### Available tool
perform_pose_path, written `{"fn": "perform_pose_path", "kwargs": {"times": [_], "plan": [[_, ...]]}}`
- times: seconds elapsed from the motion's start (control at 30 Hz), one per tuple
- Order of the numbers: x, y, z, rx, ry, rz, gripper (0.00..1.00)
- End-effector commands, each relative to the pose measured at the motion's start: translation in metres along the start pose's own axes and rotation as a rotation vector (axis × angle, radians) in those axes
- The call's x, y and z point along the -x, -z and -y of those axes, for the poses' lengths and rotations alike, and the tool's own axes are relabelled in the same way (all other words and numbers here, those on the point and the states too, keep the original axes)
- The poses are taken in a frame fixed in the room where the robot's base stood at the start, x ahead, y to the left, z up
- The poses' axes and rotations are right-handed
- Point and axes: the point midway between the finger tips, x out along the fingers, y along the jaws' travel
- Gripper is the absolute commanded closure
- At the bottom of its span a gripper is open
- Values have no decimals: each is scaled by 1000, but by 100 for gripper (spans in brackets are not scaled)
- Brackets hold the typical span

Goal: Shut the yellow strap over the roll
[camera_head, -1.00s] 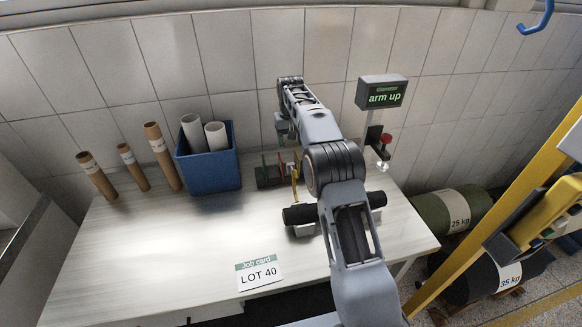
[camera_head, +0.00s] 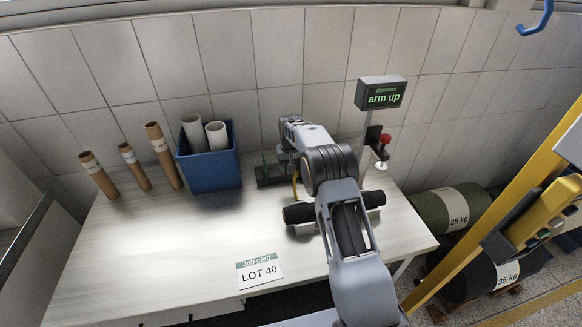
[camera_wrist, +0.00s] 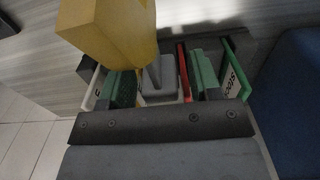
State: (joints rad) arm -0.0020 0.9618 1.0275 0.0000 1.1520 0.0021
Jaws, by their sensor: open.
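The dark roll (camera_head: 299,214) lies across its holder on the table, its middle hidden behind my arm. The yellow strap (camera_head: 294,186) stands up beside the roll's far side, not over it; my arm partly blocks the view. In the wrist view a large yellow block (camera_wrist: 112,32), seemingly the strap's end, is close to the camera at upper left. My gripper (camera_head: 286,152) is low beyond the strap, on the wall side, mostly hidden by my wrist. It is open; I cannot tell whether it touches the strap.
A display reading "arm up" (camera_head: 383,94) and a red button (camera_head: 385,138) are on the right. The front left table is clear.

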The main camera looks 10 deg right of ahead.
Motion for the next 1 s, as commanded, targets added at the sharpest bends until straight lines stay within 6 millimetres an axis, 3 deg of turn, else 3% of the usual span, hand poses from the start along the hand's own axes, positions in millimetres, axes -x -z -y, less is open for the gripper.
{"fn": "perform_pose_path", "kwargs": {"times": [0.2, 0.8, 1.0], "plan": [[0, 0, 0, 0, 0, 0, 43], [0, 0, 0, 0, 0, 0, 100], [0, 0, 0, 0, 0, -2, 100]]}}
